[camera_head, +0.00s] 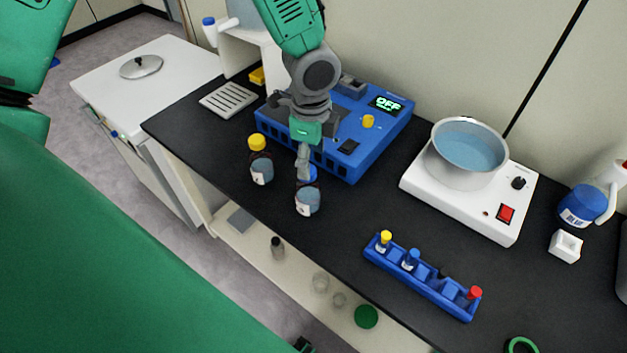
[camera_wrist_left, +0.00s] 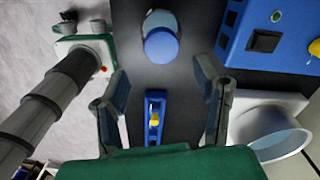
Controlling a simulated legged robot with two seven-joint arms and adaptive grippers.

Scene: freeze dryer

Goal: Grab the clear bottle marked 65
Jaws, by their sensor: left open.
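Two clear bottles with dark collars stand on the black bench in the head view: one with a yellow cap (camera_head: 258,144), one with a blue cap (camera_head: 309,199). Their label marks are too small to read, so I cannot tell which is 65. My left gripper (camera_head: 304,163) is above the blue-capped bottle, and its fingers partly cover the cap. In the left wrist view, my left gripper (camera_wrist_left: 160,74) is open, with nothing between its fingers. The blue-capped bottle (camera_wrist_left: 161,44) shows beyond the fingertips, centred between them. My right gripper is not seen.
A blue device (camera_head: 345,160) with an OFF display stands just behind the bottles. A white hot plate (camera_head: 473,217) with a pan of liquid (camera_head: 467,150) is to the right. A blue rack (camera_head: 419,283) of capped vials lies near the front edge. The bench between is clear.

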